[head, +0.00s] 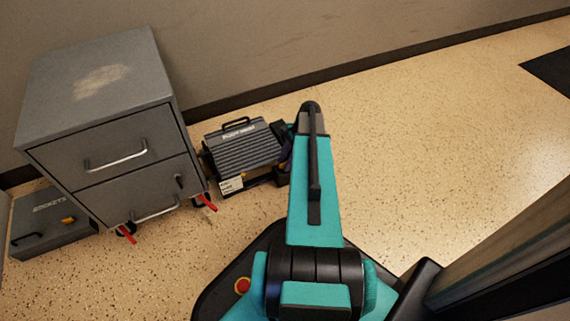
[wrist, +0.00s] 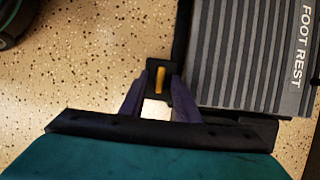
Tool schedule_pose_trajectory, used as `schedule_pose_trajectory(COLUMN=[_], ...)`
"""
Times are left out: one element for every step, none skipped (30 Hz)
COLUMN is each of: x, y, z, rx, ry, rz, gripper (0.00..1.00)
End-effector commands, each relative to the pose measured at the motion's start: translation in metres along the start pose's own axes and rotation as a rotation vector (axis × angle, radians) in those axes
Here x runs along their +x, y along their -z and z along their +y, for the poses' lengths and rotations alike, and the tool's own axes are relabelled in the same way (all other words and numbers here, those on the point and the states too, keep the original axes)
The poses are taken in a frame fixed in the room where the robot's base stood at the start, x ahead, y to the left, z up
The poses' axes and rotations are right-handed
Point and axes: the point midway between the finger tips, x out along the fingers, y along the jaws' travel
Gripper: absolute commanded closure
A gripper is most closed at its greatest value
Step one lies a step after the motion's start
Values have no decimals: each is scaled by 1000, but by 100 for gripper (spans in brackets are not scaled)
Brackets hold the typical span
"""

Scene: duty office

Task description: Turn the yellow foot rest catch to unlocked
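The grey ribbed foot rest (head: 243,149) sits on the floor beside the cabinet. It fills the upper right of the wrist view (wrist: 245,50), where its lettering reads FOOT REST. The yellow catch (wrist: 160,79) shows in the wrist view as a short upright bar on a black mount beside the foot rest's left edge. My gripper (wrist: 161,88) is open, its two dark purple fingers apart on either side of the catch's lower end. I cannot tell whether either finger touches it. In the head view my arm hides most of the gripper and that end of the foot rest.
A grey two-drawer cabinet (head: 115,130) stands left of the foot rest, with red levers (head: 207,202) near its casters. The wall runs behind. Open floor (head: 440,150) lies to the right.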

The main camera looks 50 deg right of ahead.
Motion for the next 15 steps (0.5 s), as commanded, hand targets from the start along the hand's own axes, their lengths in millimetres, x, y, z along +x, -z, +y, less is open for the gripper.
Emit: schedule_pose_trajectory(x=[3,4,4,4,4,4,4,4,4,4,4,4,4,4,4], y=[0,0,0,0,0,0,0,0,0,0,0,0,0,0,0], z=[0,0,0,0,0,0,0,0,0,0,0,0,0,0,0], rx=[0,0,0,0,0,0,0,0,0,0,0,0,0,0,0], ry=[0,0,0,0,0,0,0,0,0,0,0,0,0,0,0], rz=[0,0,0,0,0,0,0,0,0,0,0,0,0,0,0], gripper=[71,71,71,71,71,71,71,71,71,71,71,74,80,85,91])
